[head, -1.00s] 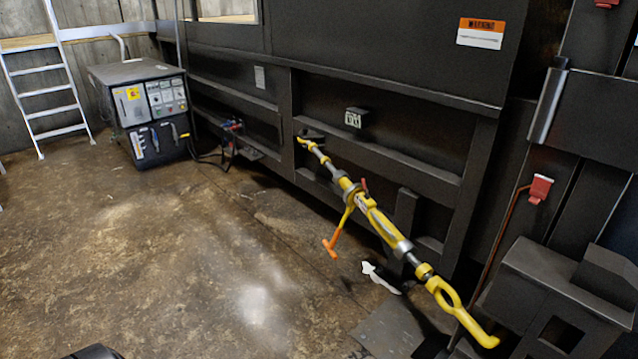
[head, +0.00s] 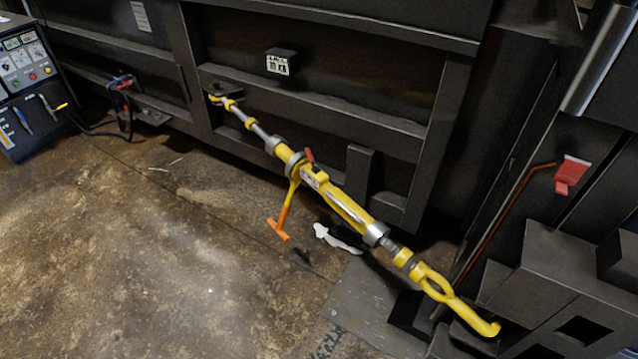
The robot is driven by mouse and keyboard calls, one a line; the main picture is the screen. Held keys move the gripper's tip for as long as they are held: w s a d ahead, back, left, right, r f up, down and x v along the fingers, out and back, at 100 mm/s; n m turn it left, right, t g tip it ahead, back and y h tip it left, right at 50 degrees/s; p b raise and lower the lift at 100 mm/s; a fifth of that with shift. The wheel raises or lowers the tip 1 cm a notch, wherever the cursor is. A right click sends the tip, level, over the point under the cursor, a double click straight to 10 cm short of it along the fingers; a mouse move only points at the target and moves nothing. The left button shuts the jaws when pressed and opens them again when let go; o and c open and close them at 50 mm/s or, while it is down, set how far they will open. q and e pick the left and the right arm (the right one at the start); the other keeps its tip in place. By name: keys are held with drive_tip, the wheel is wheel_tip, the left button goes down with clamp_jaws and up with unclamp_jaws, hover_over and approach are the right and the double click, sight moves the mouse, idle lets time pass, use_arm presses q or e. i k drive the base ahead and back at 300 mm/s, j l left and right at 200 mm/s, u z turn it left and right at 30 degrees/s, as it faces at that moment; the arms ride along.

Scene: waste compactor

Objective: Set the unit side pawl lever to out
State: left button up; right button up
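In the head view a yellow and silver ratchet turnbuckle (head: 345,207) runs diagonally along the side of the dark compactor unit. Its upper hook end is at the unit's side frame and its lower yellow hook (head: 470,318) is at the right. A small red pawl lever (head: 309,155) sticks up at the ratchet housing (head: 293,165). A yellow handle with an orange T-grip (head: 278,230) hangs down from the housing. I cannot tell which position the pawl lever marks. Neither of my grippers is in view.
The concrete floor (head: 150,260) is open at the left and front. A control box (head: 25,80) stands at the far left. Dark metal blocks (head: 560,280) and a red latch (head: 572,174) are at the right.

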sight(316, 169)
drive_tip(key=i+j, duration=0.25)
drive_tip(key=i, duration=0.2)
drive_tip(key=z, duration=1.25)
drive_tip(key=j+z, duration=0.75)
drive_tip(key=j, duration=0.25)
drive_tip(key=j+z, duration=0.4)
drive_tip(key=k+j+z, duration=0.2)
drive_tip(key=j+z, duration=0.2)
drive_tip(key=k+j+z, duration=0.2)
drive_tip(key=j+z, duration=0.15)
drive_tip(key=j, duration=0.15)
